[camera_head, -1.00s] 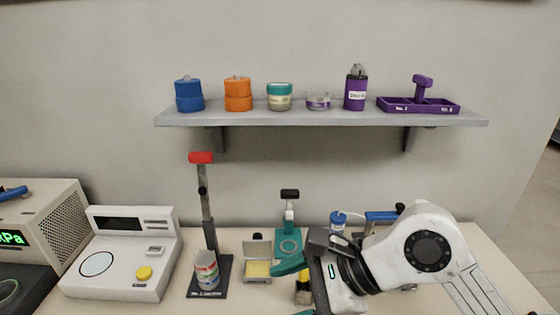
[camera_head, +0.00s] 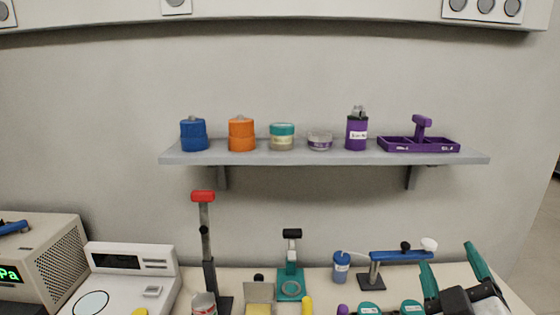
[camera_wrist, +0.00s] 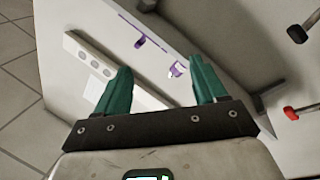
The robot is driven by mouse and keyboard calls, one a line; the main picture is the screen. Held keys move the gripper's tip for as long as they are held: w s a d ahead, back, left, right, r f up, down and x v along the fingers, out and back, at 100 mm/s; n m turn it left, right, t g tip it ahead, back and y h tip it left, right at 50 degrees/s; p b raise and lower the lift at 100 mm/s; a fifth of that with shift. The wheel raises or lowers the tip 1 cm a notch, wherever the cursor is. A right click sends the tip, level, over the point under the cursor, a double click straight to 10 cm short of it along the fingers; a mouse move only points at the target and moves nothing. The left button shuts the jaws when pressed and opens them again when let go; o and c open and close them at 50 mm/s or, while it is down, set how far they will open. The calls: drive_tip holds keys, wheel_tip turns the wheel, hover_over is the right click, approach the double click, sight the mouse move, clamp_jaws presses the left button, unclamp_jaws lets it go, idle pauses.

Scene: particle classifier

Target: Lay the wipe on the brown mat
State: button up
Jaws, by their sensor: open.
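I can make out neither the wipe nor the brown mat in either view; the front of the bench lies below the head view. My gripper (camera_head: 450,258) is at the lower right of the head view, with its two green fingers spread and pointing up. In the wrist view my gripper (camera_wrist: 162,66) is open, with nothing between its fingers. It faces the wall and shelf, tilted in the picture.
The shelf (camera_head: 330,157) carries several jars and a purple tray (camera_head: 418,145). A red-topped stand (camera_head: 203,197), a teal instrument (camera_head: 290,288) and a blue-armed stand (camera_head: 400,256) rise from the bench. A white device (camera_head: 130,258) stands left.

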drive_tip(key=s+f+m+g+y, duration=0.1)
drive_tip(key=s+f+g, duration=0.3)
drive_tip(key=f, duration=0.5)
drive_tip(key=s+f+m+g+y, duration=0.1)
drive_tip(key=s+f+m+g, duration=0.2)
drive_tip(key=s+f+g, duration=0.2)
drive_tip(key=s+f+m+g+y, duration=0.2)
drive_tip(key=s+f+g, duration=0.2)
drive_tip(key=s+f, duration=0.5)
drive_tip(key=shift+s+a+f+g, duration=0.1)
drive_tip(key=shift+a+f+g, duration=0.1)
drive_tip(key=shift+f, duration=1.35)
drive_tip(key=shift+s+a+f+g, duration=0.1)
drive_tip(key=shift+a+f, duration=0.05)
drive_tip(key=shift+f, duration=1.4)
drive_tip(key=s+d+f+g, duration=0.1)
drive_tip(key=s+f+g, duration=0.3)
drive_tip(key=s, duration=0.7)
wheel_tip(320, 180, down, 3)
drive_tip(key=shift+s+r+m+g, duration=0.2)
drive_tip(key=shift+s+m+g, duration=0.05)
drive_tip(key=shift+m+g, duration=0.05)
